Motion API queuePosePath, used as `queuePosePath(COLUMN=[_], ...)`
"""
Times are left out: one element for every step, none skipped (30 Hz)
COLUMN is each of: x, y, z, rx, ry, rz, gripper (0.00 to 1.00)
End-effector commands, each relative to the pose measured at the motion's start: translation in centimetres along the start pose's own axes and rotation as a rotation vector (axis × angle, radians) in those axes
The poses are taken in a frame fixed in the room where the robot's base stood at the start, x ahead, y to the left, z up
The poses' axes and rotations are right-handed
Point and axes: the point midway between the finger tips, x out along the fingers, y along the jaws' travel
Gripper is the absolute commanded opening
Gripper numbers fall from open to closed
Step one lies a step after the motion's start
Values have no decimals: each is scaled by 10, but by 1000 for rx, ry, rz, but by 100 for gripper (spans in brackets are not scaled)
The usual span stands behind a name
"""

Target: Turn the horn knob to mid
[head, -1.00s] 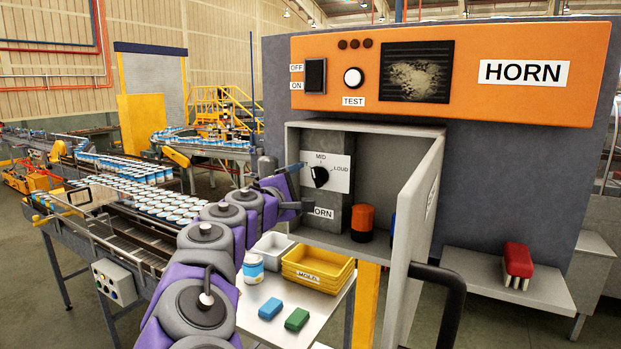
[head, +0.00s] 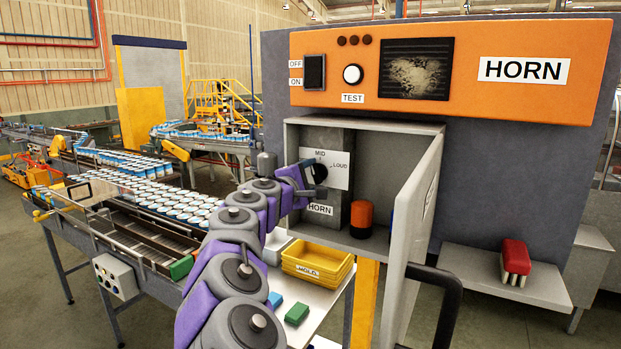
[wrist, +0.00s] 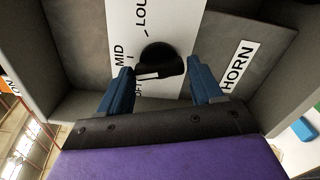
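The horn knob (wrist: 160,60) is a black round knob on a white plate (wrist: 185,25) marked MID and LOUD, with a third label partly hidden. In the head view the horn knob (head: 320,172) is partly covered by my gripper (head: 311,181). In the wrist view my gripper (wrist: 161,72) is open, with one blue finger on each side of the knob and visible gaps between. A pale mark shows on the knob's near side. I cannot tell exactly which label it points to. The HORN label (head: 319,209) sits just below the plate.
The knob is inside an open grey cabinet (head: 385,126); its door (head: 424,190) swings out at right. An orange and black cylinder (head: 361,218) stands on the cabinet floor. Yellow trays (head: 316,272) and a green block (head: 297,313) are on the table below.

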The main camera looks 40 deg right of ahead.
Motion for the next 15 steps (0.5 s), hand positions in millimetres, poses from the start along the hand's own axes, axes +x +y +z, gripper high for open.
queuePosePath(x=[0, 0, 0, 0, 0, 0, 0, 0, 0, 0, 0, 0, 0, 0, 0], y=[0, 0, 0, 0, 0, 0, 0, 0, -1, -1, -1, -1, -1, -2, -2], z=[0, 0, 0, 0, 0, 0, 0, 0, 0, 0, 0, 0, 0, 0, -1], rx=[0, 0, 0, 0, 0, 0, 0, 0, 0, 0, 0, 0, 2, 6, 14], ry=[0, 0, 0, 0, 0, 0, 0, 0, 0, 0, 0, 0, 0, 0, 1], rz=[0, 0, 0, 0, 0, -1, -1, -1, -1, -1, -1, -2, -2, -2, -1], gripper=[60, 57, 54, 51, 48, 44, 41, 38, 34, 32, 29, 29, 29, 29, 29])
